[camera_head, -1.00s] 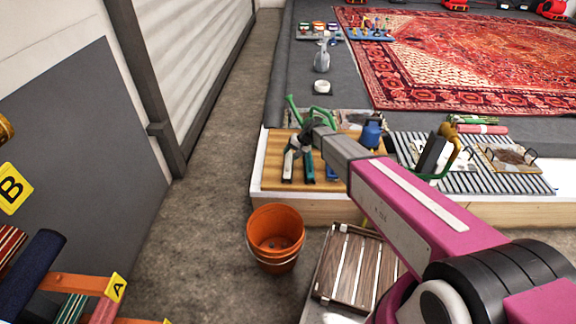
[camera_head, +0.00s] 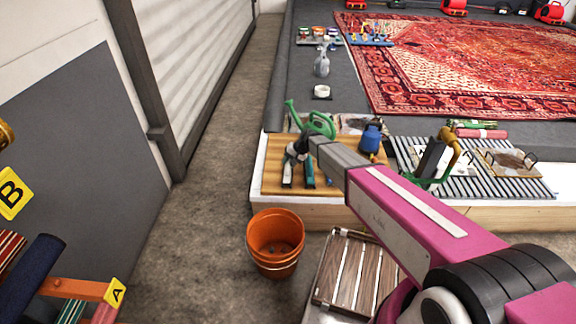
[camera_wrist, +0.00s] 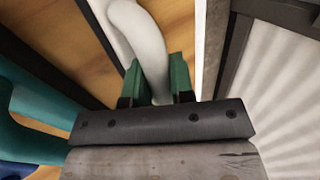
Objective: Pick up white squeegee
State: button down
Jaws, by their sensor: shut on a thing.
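The white squeegee (camera_wrist: 147,35) shows in the wrist view as a curved white handle between the two green fingertips of my gripper (camera_wrist: 156,84). My gripper is shut on this handle. A dark strip runs beside the handle. In the head view the squeegee (camera_head: 287,174) stands at the left of the wooden board (camera_head: 272,180), below my gripper (camera_head: 297,152), which partly hides it. I cannot tell whether it touches the board.
A teal squeegee (camera_head: 309,172) is close on the right; it also shows in the wrist view (camera_wrist: 25,105). A green watering can (camera_head: 320,123) and blue bottle (camera_head: 371,137) stand behind. An orange bucket (camera_head: 275,262) is in front, on the floor.

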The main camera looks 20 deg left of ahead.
jog(key=r, duration=0.4)
jog(key=shift+s+r, duration=0.25)
jog(key=s+a+r, duration=0.2)
jog(key=s+r, duration=0.4)
jog(key=s, duration=0.5)
jog(key=shift+r, duration=0.2)
jog(key=shift+a, duration=0.15)
jog(key=c, duration=1.8)
grip_release()
